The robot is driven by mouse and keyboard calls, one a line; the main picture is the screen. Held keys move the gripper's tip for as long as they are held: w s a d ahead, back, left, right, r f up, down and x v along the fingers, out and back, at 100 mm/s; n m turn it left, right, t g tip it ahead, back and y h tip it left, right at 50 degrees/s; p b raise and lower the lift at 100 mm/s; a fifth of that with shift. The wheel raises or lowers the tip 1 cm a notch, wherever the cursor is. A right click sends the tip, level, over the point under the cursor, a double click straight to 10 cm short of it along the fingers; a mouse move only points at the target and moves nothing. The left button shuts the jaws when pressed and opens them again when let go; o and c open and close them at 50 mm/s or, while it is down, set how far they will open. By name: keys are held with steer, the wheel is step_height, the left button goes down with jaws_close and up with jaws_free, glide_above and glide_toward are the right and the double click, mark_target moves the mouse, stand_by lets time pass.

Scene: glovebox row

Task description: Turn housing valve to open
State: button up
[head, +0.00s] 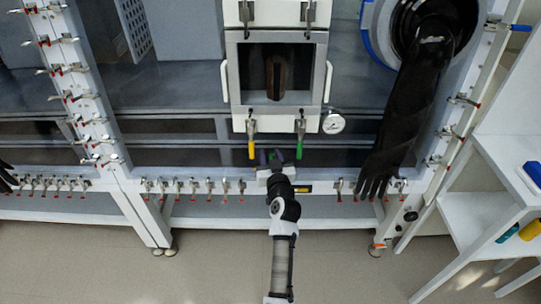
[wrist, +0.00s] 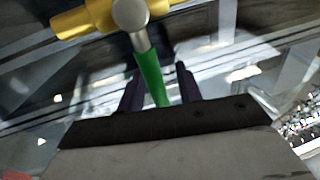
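Two lever valves hang below the small white chamber in the head view. The left one has a yellow lever (head: 252,149) and the right one a green lever (head: 299,149); both point down. I cannot tell from the pictures which is the housing valve. My gripper (head: 269,156) is just below them, left of the green lever in the head view. In the wrist view a green lever (wrist: 151,75) runs from a round grey bolt on a yellow valve body (wrist: 84,20) down between the two dark fingers (wrist: 160,88). The fingers stand apart, with gaps beside the lever. Contact is not visible.
A pressure gauge (head: 333,123) is right of the valves. A black glove (head: 400,110) hangs from a port at the right. A row of small clamps (head: 192,187) lines the lower frame rail. A white shelf (head: 490,215) stands at the right; the floor in front is clear.

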jaws_close()
